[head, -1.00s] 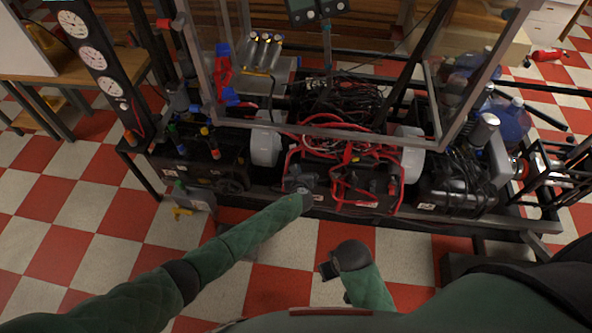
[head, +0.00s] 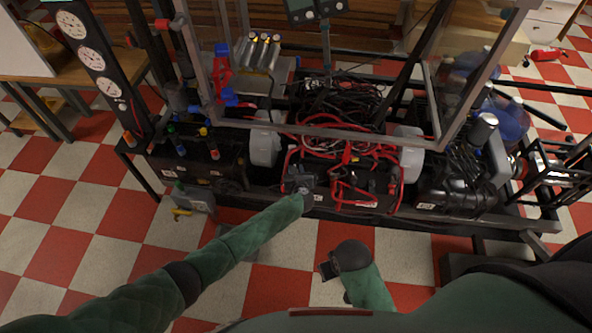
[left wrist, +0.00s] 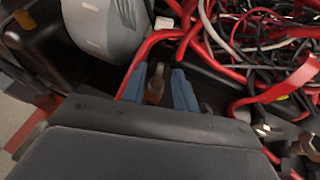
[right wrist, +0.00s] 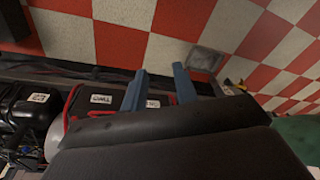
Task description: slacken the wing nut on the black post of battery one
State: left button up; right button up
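My left gripper (head: 300,172) is over the left part of the red-cabled battery area at the front of the bench. In the left wrist view its blue fingers (left wrist: 158,80) stand apart, either side of a small brownish piece (left wrist: 155,88). I cannot tell whether they touch it, or whether it is the wing nut. The black post is not clearly visible. Dark batteries (right wrist: 97,99) with white labels show in the right wrist view; I cannot read which is battery one. My right gripper (head: 326,270) is open and empty, low in front of the bench, its fingers (right wrist: 160,80) apart.
Red tubing (left wrist: 276,93) and tangled cables (left wrist: 262,28) lie beside the left gripper. A grey rounded housing (left wrist: 104,25) stands close on its left. A clear-panelled frame (head: 330,131) rises behind the battery area. The checkered floor (head: 395,258) in front is mostly free.

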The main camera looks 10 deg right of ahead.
pick_arm(q)
jog(key=v, duration=0.7)
jog(key=shift+s, duration=0.35)
pick_arm(e)
notch_tip(320, 180, up, 2)
pick_arm(q)
jog(key=shift+r, duration=0.1)
pick_arm(e)
jog(key=shift+s+f, duration=0.15)
jog(key=shift+f, duration=0.2)
